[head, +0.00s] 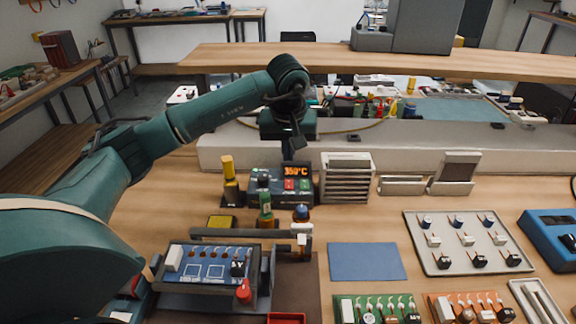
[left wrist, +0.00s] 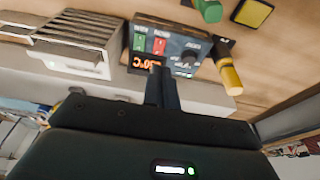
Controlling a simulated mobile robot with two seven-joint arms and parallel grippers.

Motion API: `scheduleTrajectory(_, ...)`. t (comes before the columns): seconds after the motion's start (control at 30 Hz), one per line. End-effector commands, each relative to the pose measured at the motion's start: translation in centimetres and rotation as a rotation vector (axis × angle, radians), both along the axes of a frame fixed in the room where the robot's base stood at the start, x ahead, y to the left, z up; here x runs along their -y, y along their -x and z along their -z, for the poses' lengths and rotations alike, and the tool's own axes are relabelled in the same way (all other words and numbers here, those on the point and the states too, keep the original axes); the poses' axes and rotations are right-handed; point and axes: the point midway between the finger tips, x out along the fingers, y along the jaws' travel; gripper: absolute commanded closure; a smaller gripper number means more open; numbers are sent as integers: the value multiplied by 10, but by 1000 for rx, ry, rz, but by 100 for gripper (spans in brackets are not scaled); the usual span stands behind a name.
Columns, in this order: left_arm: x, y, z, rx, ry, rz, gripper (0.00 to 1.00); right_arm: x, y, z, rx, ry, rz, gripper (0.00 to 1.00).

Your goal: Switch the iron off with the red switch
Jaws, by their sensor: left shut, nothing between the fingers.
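The soldering station (head: 264,186) is a dark box with a lit orange display reading about 350°C. It also shows upside down in the left wrist view (left wrist: 190,42). Its red switch (left wrist: 157,47) sits beside a green switch (left wrist: 139,42), close to the display. A yellow-handled tool (head: 228,168), perhaps the iron, stands upright left of the station. My left gripper (head: 289,157) is shut and empty, fingers pointing down at the station. In the left wrist view its fingertips (left wrist: 160,72) cover part of the display near the red switch; whether they touch is unclear. My right gripper is not in view.
A grey vented box (head: 346,178) stands right of the station. A green-handled tool (head: 265,206) and a blue-topped one (head: 301,213) stand in front. A circuit board in a holder (head: 208,267) is nearer. A blue mat (head: 366,262) is clear.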

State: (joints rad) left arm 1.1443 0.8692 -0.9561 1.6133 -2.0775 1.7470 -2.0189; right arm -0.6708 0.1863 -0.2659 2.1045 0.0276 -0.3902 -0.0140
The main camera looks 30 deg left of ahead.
Motion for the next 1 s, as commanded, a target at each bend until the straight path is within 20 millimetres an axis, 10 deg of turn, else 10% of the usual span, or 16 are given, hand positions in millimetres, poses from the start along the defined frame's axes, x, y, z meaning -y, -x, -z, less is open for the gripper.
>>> scheduleTrajectory(0.73,5,9,-33,4,7,-33,100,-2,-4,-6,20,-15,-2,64)
scheduleTrajectory(1.0,-4,-6,-31,29,112,-486,100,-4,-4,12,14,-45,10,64)
